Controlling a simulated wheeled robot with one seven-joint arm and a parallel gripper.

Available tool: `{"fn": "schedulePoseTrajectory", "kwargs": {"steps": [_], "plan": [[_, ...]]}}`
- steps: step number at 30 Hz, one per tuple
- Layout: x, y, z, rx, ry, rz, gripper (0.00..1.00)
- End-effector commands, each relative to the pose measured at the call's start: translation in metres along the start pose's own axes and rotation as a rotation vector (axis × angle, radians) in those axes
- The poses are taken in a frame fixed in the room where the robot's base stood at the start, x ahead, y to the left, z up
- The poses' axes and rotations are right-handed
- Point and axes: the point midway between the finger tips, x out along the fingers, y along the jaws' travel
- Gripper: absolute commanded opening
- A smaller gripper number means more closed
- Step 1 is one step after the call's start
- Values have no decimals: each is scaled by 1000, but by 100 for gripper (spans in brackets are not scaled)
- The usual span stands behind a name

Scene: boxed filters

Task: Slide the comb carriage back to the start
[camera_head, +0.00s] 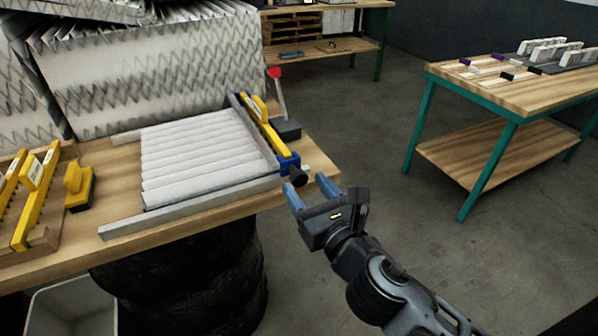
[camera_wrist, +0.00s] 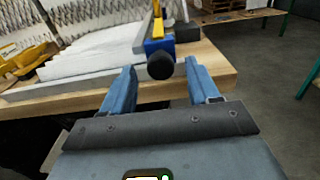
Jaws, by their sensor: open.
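The comb carriage (camera_head: 265,131) is a yellow bar with blue ends, at the right end of a pleated white filter (camera_head: 195,158) on the wooden bench. A yellow grip stands on the bar. A round black knob (camera_head: 299,178) sticks out of its near blue end; in the wrist view the knob (camera_wrist: 161,66) shows ahead, between my fingers in the picture. My gripper (camera_head: 311,191) is open and empty, with blue fingers, just off the bench's front right corner. It is close to the knob; I cannot tell whether they touch.
Grey rails (camera_head: 190,208) border the filter. A red-topped lever (camera_head: 277,90) on a dark base stands right of the carriage. Yellow combs (camera_head: 36,195) and a yellow-handled brush (camera_head: 79,187) lie at left. Large pleated filters stand behind.

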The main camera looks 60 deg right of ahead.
Motion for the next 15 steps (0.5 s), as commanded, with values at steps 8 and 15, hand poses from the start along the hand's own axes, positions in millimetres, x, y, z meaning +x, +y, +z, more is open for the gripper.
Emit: {"fn": "schedulePoseTrajectory", "kwargs": {"steps": [8,15], "plan": [[33,0,1,1,0,-1,60],[40,0,0,2,1,0,60]]}}
